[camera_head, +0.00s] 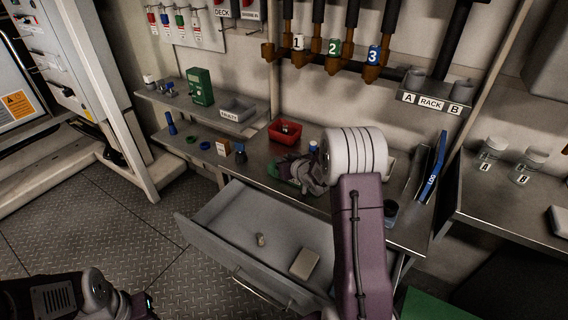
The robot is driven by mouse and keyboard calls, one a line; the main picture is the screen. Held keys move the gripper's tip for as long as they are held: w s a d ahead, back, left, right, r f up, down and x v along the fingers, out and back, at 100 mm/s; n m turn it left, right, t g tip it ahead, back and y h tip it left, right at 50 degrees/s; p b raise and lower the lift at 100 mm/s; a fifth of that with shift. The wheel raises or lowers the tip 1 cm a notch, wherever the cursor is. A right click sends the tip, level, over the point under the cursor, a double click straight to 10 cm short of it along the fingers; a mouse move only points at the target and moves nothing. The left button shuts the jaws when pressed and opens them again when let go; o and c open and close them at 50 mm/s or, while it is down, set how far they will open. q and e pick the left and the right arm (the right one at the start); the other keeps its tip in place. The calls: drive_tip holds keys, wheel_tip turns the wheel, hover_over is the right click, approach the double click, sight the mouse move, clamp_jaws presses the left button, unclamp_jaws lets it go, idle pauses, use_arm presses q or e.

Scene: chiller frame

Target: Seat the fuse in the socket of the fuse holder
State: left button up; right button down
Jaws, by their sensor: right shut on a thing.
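My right gripper (308,180) is over the middle of the steel worktop, partly behind my own arm. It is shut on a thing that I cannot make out. A green piece (276,170) shows at the gripper's left side; it may be part of the fuse holder, but its socket is hidden. A small pale cylinder (261,240) stands in the open drawer; I cannot tell whether it is a fuse. My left gripper (142,304) is at the bottom left, low and far from the worktop, too dark to read.
The grey drawer (205,215) is pulled out below the worktop and also holds a beige block (304,263). A red tray (270,131) with small contents stands behind the gripper. A blue log binder (432,168) stands at the right. Shelf jars (490,152) are farther right.

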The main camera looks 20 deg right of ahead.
drive_tip(key=c, duration=1.3)
unclamp_jaws()
drive_tip(key=shift+s, duration=0.1)
drive_tip(key=p+v, duration=0.2)
drive_tip(key=v, duration=1)
drive_tip(key=s+a+f+g, duration=0.4)
drive_tip(key=s+a+g, duration=0.1)
drive_tip(key=s, duration=0.5)
drive_tip(key=s+a+f+g, duration=0.5)
drive_tip(key=s+a, duration=0.3)
drive_tip(key=s, duration=0.2)
drive_tip(key=shift+s+a+f+g, duration=0.25)
drive_tip(key=shift+s+g, duration=0.15)
drive_tip(key=shift+g, duration=0.4)
